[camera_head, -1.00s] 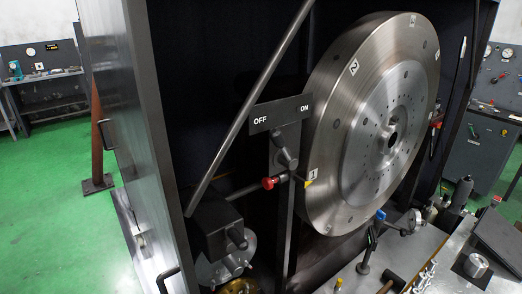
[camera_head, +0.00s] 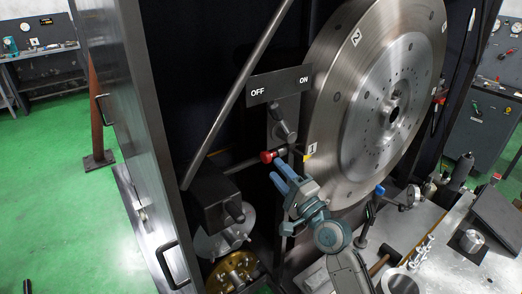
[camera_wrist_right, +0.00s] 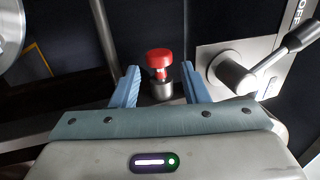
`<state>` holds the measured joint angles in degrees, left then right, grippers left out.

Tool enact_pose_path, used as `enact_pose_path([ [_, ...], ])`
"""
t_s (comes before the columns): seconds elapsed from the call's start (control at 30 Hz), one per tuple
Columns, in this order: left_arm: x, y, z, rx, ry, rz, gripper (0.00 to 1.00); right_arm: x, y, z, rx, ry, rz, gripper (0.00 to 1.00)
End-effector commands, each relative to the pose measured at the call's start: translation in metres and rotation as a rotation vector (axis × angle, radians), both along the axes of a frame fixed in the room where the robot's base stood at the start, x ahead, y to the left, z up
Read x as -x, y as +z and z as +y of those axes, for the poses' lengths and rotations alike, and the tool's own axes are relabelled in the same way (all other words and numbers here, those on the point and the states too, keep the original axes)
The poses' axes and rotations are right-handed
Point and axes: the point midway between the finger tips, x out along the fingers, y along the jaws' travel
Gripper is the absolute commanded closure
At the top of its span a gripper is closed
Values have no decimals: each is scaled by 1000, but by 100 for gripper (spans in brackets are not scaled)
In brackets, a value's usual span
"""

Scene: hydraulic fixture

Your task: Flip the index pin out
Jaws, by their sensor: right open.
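The index pin has a red knob (camera_head: 266,157) on a metal shaft beside the rim of the large steel disc (camera_head: 385,100), near its label 1. In the right wrist view the red knob (camera_wrist_right: 160,55) sits on a short metal collar (camera_wrist_right: 161,90). My right gripper (camera_head: 281,177) is open, its blue fingers just below the knob in the head view. In the right wrist view the fingers (camera_wrist_right: 160,88) stand to either side of the collar, with gaps and no visible contact. My left gripper is not in view.
An OFF/ON plate (camera_head: 279,85) with a lever (camera_head: 283,125) stands just above the pin; the lever (camera_wrist_right: 285,58) is close right of the fingers in the wrist view. A diagonal bar (camera_head: 235,95) crosses at left. Tools crowd the bench at lower right.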

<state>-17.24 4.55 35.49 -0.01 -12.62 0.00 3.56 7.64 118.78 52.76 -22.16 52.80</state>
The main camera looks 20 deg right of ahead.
Motion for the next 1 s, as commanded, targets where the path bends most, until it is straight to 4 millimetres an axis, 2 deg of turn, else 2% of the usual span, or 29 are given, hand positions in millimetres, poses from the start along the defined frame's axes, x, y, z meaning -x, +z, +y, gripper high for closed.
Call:
enact_pose_path([
  [0.03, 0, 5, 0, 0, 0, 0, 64, -9, 7, 3, -4, 0, -3, 59],
  [0.2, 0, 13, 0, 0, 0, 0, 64, -40, 14, 14, -2, 0, 0, 59],
  [0.4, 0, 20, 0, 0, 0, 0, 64, -67, 20, 24, 0, -1, 1, 59],
  [0.6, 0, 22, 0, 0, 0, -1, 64, -77, 22, 28, 2, -1, 1, 59],
  [0.83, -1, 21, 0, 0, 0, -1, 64, -78, 21, 28, 3, -2, 1, 59],
  [0.87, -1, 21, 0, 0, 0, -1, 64, -77, 21, 28, 3, -2, 1, 61],
  [1.0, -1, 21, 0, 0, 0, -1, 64, -77, 21, 28, 3, -2, 1, 89],
])
